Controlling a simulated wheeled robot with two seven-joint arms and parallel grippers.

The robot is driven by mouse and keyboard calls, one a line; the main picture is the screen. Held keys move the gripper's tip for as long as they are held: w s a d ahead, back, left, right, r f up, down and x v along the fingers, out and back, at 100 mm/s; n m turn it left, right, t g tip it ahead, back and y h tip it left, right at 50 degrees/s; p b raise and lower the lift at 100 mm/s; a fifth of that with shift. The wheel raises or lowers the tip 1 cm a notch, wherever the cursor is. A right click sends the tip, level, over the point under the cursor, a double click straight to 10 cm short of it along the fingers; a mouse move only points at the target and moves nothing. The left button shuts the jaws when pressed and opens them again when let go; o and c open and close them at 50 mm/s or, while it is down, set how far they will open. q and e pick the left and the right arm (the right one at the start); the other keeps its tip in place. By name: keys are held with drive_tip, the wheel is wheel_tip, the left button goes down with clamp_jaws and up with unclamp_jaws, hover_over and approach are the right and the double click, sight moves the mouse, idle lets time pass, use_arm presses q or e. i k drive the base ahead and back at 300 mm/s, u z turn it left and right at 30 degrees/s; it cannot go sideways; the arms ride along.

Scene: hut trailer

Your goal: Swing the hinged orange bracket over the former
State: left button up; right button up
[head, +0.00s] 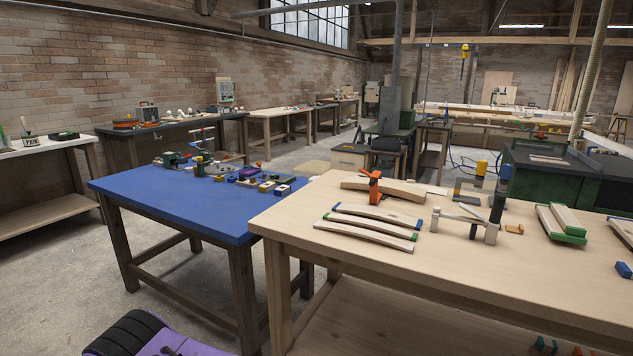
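The orange bracket (375,188) stands upright at the left back part of the light wooden bench. A curved wooden piece (402,191), which looks like the former, lies beside and behind it. Part of this piece is hidden by the bracket. The bracket's hinge is too small to make out, and I cannot tell whether any of the bracket lies over the wood. Neither of my grippers is in view.
Curved strips with blue and green ends (365,231) lie in front of the bracket. A grey clamp-like fixture (470,227) stands to their right, with green-edged blocks (561,224) further right. A blue-topped table (180,200) with small parts stands left. The bench's front left top (290,222) is clear.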

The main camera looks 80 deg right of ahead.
sight(373, 179)
drive_tip(key=i, duration=0.65)
drive_tip(key=z, duration=3.15)
